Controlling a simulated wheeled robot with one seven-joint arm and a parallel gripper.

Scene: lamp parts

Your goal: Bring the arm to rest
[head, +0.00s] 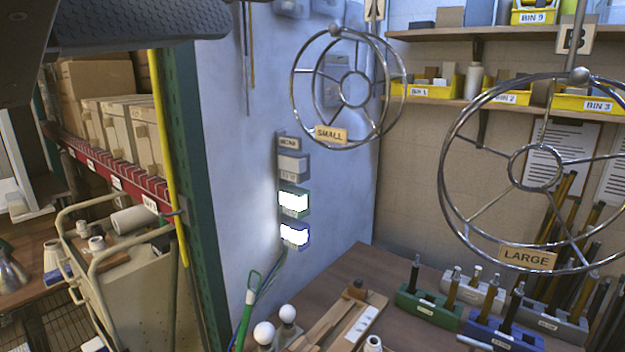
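Dark grey parts of my own arm cross the top left corner of the head view. My gripper is not visible, so what it holds, if anything, cannot be seen. A smaller wire ring tagged SMALL (366,125) hangs at upper middle. A larger wire ring tagged LARGE (452,207) hangs at the right. On the wooden workbench (372,263) below stand a green block (428,309) and a blue block (489,334) with upright rods. Two white round bulbs (264,333) stand at its front left edge.
A wall panel (294,203) has two lit windows. Shelves with yellow bins (572,102) run along the back wall. A green rack post (194,190), boxes (100,80) and a cream cart (130,285) fill the left. The rings hang over the bench.

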